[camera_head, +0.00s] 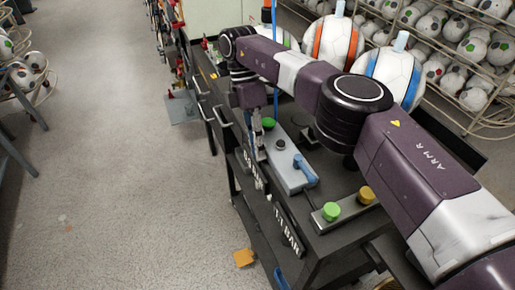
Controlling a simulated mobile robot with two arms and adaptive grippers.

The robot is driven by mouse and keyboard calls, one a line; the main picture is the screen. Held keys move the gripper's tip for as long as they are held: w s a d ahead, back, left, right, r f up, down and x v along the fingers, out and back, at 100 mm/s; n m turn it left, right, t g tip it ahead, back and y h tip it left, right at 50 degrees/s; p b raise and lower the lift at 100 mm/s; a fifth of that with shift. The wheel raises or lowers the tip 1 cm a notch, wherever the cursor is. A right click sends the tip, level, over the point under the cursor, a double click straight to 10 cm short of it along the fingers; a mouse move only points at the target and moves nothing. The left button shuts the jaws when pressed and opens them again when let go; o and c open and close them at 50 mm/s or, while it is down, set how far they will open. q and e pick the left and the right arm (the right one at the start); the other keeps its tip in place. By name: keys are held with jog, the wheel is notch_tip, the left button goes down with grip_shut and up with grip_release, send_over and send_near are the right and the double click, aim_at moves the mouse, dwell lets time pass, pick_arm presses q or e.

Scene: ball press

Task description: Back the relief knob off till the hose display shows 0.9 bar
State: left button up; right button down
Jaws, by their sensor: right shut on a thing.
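My right gripper (259,148) reaches down from the arm that crosses from the right. Its narrow fingers are shut at the left side of the grey control box (290,172); the relief knob between them is hidden at this size. One display on the front edge (289,231) seems to read 1.1 BAR. A second display (250,167), beside the gripper, is partly covered and I cannot read its figure. I cannot tell which display is the hose's. My left gripper is out of view.
The grey box carries a black knob (280,144) and a blue lever (304,169). A green knob (268,123) is close to the gripper. Green (331,211) and yellow (366,195) knobs stand nearer. Large balls (333,42) stand behind my arm.

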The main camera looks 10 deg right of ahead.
jog(key=shift+r, duration=0.1)
jog(key=c, duration=1.8)
grip_release()
jog(key=shift+c, duration=0.2)
